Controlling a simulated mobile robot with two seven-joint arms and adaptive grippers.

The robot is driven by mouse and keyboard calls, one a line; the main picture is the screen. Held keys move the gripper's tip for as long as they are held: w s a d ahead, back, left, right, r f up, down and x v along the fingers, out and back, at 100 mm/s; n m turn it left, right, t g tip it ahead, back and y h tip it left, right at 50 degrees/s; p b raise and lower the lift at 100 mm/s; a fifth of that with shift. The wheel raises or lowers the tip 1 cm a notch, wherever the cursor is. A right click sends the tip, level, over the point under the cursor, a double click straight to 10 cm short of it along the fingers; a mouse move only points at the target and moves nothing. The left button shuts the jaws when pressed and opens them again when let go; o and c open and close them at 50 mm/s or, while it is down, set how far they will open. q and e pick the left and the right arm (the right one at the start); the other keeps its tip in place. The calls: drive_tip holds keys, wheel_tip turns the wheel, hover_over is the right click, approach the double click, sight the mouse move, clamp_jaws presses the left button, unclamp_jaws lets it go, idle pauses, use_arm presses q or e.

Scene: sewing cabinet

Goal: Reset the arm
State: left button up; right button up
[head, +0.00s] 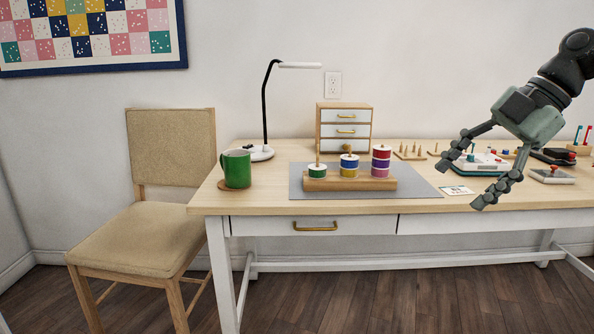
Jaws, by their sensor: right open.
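My right gripper (473,174) hangs at the right of the head view, its arm coming in from the upper right. Its two fingers are spread wide and nothing is between them. It appears in front of the right part of the table (270,203), and its fingertips overlap a small teal-and-white device (482,165) in the picture. I cannot tell how far above the tabletop the fingers are. My left gripper is not in view.
A wooden stand (350,184) with coloured spools sits on a grey mat (412,187). A green mug (236,168), a lamp (266,110) and a small drawer box (344,128) stand left and behind. A chair (165,235) is at left. Several small items crowd the right side.

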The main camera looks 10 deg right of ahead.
drive_tip(key=w+a+f+m+t+y+p, duration=0.2)
drive_tip(key=w+a+f+m+t+y, duration=0.15)
drive_tip(key=w+f+t, duration=0.65)
drive_tip(key=s+d+f+m+t+h+p, duration=0.1)
drive_tip(key=d+f+m+h, duration=0.2)
drive_tip(key=f+m+h, duration=0.45)
drive_tip(key=s+d+f+m+t+h+p, duration=0.1)
drive_tip(key=s+d+f+m+h, duration=0.2)
drive_tip(key=f, duration=0.7)
drive_tip(key=s+a+f+m+g+h, duration=0.1)
drive_tip(key=s+a+f+m+g, duration=0.15)
drive_tip(key=s+f, duration=0.35)
drive_tip(key=s+a+f+m+g+h, duration=0.15)
drive_tip(key=s+f+g, duration=0.25)
drive_tip(key=f, duration=0.5)
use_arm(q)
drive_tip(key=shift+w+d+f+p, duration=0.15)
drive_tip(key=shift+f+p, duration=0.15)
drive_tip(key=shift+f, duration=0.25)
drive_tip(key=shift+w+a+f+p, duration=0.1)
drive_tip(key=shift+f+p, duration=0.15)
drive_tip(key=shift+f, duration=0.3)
use_arm(e)
drive_tip(key=s+a+f+g+y, duration=0.2)
drive_tip(key=s+a+f+g, duration=0.4)
drive_tip(key=s+a, duration=0.4)
drive_tip(key=s+f, duration=0.1)
drive_tip(key=s, duration=0.2)
drive_tip(key=shift+a, duration=0.4)
